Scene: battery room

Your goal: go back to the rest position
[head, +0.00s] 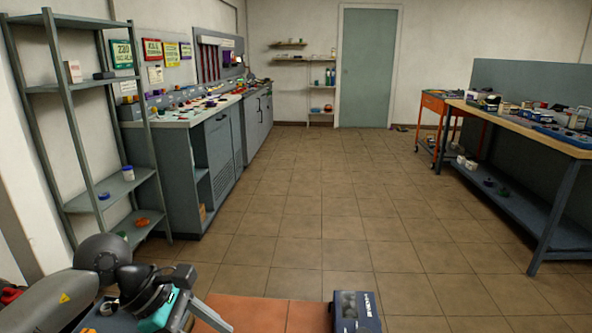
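My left arm comes in from the bottom left, with a dark wrist and a teal band. My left gripper (187,312) is at the bottom edge, over the near surface. Its fingertips are not clearly visible, so I cannot tell whether it is open or shut. I see nothing clearly held in it. My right gripper is not in view.
An orange-brown surface (282,316) lies at the bottom, with a dark blue box (357,312) at its right. A metal shelf (110,195) and grey cabinets (220,150) line the left; a workbench (520,125) and orange cart (433,104) stand right. The tiled floor (335,200) between is clear.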

